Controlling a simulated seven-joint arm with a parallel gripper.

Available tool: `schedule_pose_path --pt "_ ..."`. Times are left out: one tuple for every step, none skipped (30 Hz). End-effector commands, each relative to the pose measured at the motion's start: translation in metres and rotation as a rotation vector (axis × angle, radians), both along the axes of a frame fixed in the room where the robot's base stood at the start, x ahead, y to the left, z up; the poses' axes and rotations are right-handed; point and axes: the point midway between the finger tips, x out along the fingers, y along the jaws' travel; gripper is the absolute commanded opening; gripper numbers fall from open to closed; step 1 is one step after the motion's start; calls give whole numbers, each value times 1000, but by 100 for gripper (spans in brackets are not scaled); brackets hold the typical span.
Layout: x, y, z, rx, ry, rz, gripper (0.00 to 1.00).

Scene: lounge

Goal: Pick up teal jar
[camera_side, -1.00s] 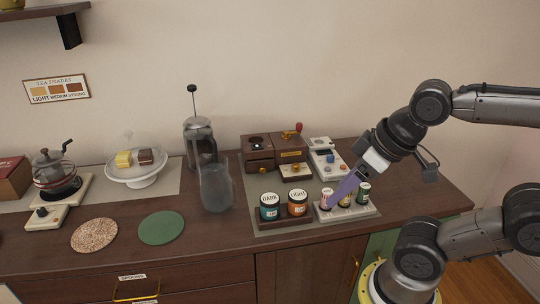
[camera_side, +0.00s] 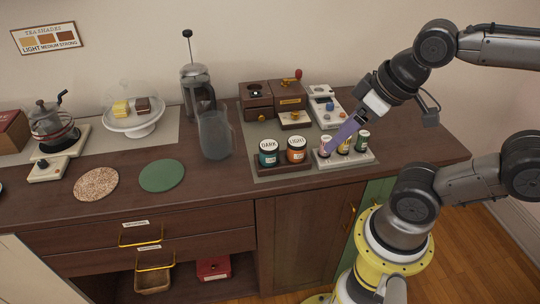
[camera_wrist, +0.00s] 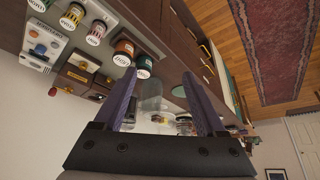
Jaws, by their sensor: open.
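The teal jar (camera_side: 268,154), labelled DARK, stands upright in a dark tray (camera_side: 284,168) on the counter, left of the orange LIGHT jar (camera_side: 296,149).
The pale tray (camera_side: 345,161) with several small jars lies below my gripper. A glass vessel (camera_side: 214,135) and a French press (camera_side: 197,90) stand left of the teal jar. Wooden boxes (camera_side: 257,100) stand behind it. Bare counter lies in front of the green round mat (camera_side: 161,175).

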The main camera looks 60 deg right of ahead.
Motion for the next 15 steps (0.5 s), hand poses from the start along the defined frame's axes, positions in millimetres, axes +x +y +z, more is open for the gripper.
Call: schedule_pose_path --pt "0 0 0 0 0 0 84" --pt "0 0 0 0 0 0 89" --pt "0 0 0 0 0 0 97" --pt "0 0 0 0 0 0 99" --pt "0 0 0 0 0 0 99" --pt "0 0 0 0 0 0 99" --pt "0 0 0 0 0 0 99" --pt "0 0 0 0 0 0 99" --pt "0 0 0 0 0 0 99" --pt "0 0 0 0 0 0 99" --pt "0 0 0 0 0 0 99" --pt "0 0 0 -2 0 4 99" --pt "0 0 0 -6 0 11 99" --pt "0 0 0 -12 1 22 99" --pt "-1 0 0 -25 5 46 99"
